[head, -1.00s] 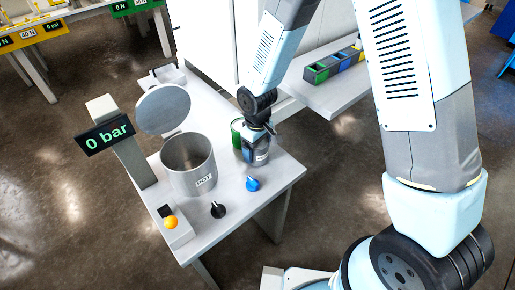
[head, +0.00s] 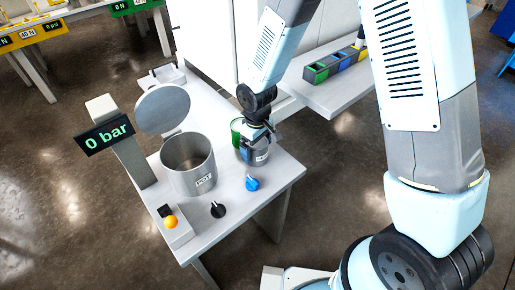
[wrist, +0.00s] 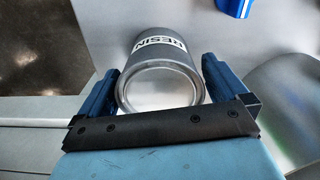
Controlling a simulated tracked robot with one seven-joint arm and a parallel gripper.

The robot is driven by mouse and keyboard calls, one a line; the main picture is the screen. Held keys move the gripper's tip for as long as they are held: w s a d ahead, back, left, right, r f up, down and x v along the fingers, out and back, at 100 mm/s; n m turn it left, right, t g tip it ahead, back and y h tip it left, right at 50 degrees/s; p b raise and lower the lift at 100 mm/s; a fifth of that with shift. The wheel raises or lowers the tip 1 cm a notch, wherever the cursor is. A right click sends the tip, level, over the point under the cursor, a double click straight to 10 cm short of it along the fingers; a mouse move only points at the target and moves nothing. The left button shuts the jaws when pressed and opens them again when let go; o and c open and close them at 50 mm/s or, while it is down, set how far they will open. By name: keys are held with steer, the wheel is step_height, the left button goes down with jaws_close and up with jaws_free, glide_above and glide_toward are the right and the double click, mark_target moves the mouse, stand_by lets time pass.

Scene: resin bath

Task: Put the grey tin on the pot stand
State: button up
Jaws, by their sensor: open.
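The grey tin (head: 261,157), labelled RESIN in the wrist view (wrist: 165,50), stands on the white bench. My gripper (wrist: 161,72) is open, with one blue finger on each side of the tin. The tin is between the fingers; I cannot tell whether either touches it. In the head view my gripper (head: 257,137) comes down from above and hides part of the tin. A large grey pot (head: 190,170) labelled POT stands left of the tin. I cannot make out a separate pot stand.
A green container (head: 236,131) is close to the tin. A round lid (head: 163,109) is raised behind the pot. A 0 bar display (head: 104,137) is at left.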

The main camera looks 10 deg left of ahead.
step_height(320, 180, up, 11)
steer(key=shift+f, duration=0.1)
steer(key=shift+d+r, duration=0.1)
steer(key=shift+r, duration=0.15)
steer(key=d+r+m+t, duration=0.3)
steer(key=d+r+m, duration=0.3)
steer(key=d+r, duration=1.15)
steer(key=s+d+r+m+t, duration=0.1)
steer(key=s+d+r+m, duration=0.1)
steer(key=s+d+r, duration=0.2)
steer(key=s+d+r+m+t, duration=0.1)
steer(key=s+d+r+m, duration=0.2)
steer(key=s+d, duration=0.5)
steer(key=d+r, duration=0.1)
steer(key=d, duration=0.2)
steer(key=shift+d+r+m+t, duration=0.2)
steer(key=shift+d+m+t, duration=0.05)
steer(key=shift+m+t, duration=0.05)
